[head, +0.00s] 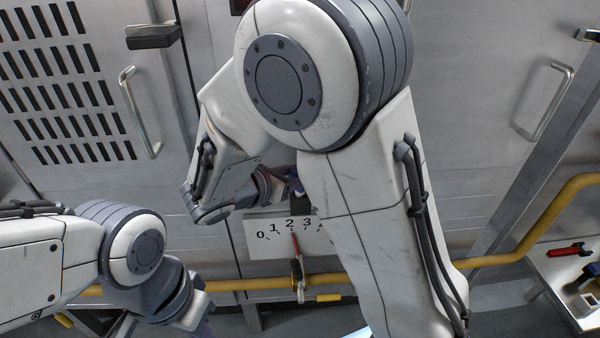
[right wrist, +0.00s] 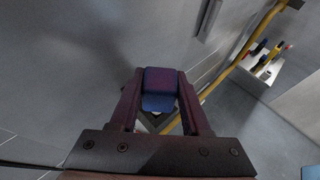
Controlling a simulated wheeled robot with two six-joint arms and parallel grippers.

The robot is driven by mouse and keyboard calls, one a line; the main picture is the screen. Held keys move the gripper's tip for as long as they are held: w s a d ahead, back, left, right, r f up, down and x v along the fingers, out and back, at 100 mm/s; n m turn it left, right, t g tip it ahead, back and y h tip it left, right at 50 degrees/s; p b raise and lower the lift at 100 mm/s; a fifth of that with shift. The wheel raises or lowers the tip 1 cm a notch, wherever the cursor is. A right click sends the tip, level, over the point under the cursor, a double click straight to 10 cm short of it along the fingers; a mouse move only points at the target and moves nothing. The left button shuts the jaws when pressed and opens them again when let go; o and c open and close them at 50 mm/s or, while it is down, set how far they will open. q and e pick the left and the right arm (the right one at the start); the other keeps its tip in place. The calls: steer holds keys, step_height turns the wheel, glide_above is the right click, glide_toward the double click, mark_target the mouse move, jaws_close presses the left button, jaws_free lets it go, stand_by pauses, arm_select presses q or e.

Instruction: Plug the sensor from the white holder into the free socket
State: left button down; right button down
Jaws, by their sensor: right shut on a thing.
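My right gripper (right wrist: 160,100) is shut on a blue block-shaped thing (right wrist: 160,80), probably the sensor, in the right wrist view. It holds the thing close to the grey wall, with a small pale patch and a dark area just behind. In the head view my right arm covers the middle, and only a bit of blue shows by the gripper, above the white scale plate (head: 262,246). The free socket is hidden or cannot be made out. The white holder cannot be picked out. My left arm is at the lower left; its fingers are beyond the bottom edge.
The scale plate carries numbers and a red needle (head: 296,246). A yellow pipe (head: 520,250) runs along the wall below. A side table (head: 545,268) at the right bears a red-handled thing (head: 566,250) and small parts. Metal handles (head: 545,100) stick out from the cabinet doors.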

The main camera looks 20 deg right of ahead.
arm_select(q)
steer(key=shift+f+b, duration=0.45)
steer(key=shift+f, duration=0.05)
arm_select(e)
steer(key=shift+f, duration=0.7)
steer(key=shift+c, duration=1.4)
jaws_free()
arm_select(q)
steer(key=shift+r, duration=0.1)
arm_select(e)
steer(key=shift+r, duration=0.1)
